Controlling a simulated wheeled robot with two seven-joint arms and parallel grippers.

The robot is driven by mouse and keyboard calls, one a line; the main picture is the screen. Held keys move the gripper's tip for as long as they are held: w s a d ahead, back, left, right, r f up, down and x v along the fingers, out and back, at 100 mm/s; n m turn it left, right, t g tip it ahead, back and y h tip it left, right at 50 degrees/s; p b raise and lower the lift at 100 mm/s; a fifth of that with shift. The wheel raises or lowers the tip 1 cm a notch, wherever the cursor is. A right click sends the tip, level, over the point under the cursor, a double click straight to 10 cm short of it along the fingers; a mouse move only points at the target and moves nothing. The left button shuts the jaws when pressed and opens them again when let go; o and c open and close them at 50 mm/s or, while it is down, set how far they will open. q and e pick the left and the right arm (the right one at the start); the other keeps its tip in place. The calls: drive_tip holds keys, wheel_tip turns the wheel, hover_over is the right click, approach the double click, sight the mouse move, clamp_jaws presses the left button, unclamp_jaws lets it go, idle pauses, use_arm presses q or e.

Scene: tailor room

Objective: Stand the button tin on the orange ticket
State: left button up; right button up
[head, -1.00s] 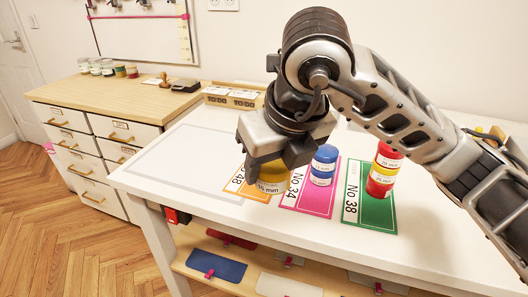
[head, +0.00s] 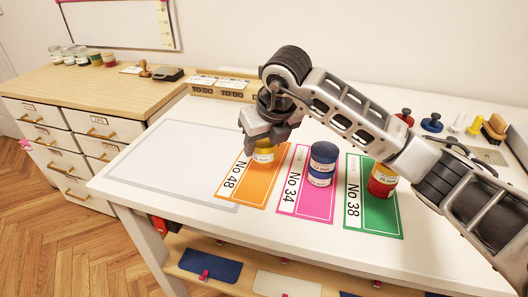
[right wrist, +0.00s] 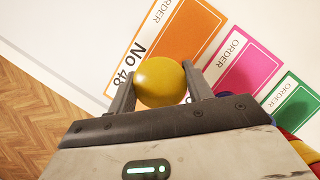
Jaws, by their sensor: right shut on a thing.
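The button tin is a yellow tin (head: 263,153) with a pale label. My right gripper (head: 267,140) is shut on it, with one finger on each side in the right wrist view, where the round yellow top (right wrist: 160,82) shows. The orange ticket, No 48 (head: 249,188), lies flat on the white table. The tin is over its back part in the head view. Whether the tin's base touches the ticket or hangs just above it, I cannot tell. In the right wrist view the orange ticket (right wrist: 178,35) extends behind and beside the tin. My left gripper is not in view.
A pink ticket (head: 306,206) holds stacked blue tins (head: 322,163). An outlined pale area (head: 165,165) at the left is clear. A TO DO box (head: 218,88) stands behind.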

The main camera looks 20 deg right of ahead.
sight(264, 155)
drive_tip(key=shift+w+f, duration=0.2)
drive_tip(key=shift+w, duration=0.05)
drive_tip(key=f, duration=0.2)
drive_tip(key=f+p, duration=0.1)
drive_tip(key=shift+w+d+f, duration=0.1)
drive_tip(key=shift+w+d, duration=0.1)
drive_tip(key=shift+w, duration=0.1)
drive_tip(key=shift+f, duration=0.5)
drive_tip(key=o, duration=0.8)
drive_tip(key=shift+o, duration=1.1)
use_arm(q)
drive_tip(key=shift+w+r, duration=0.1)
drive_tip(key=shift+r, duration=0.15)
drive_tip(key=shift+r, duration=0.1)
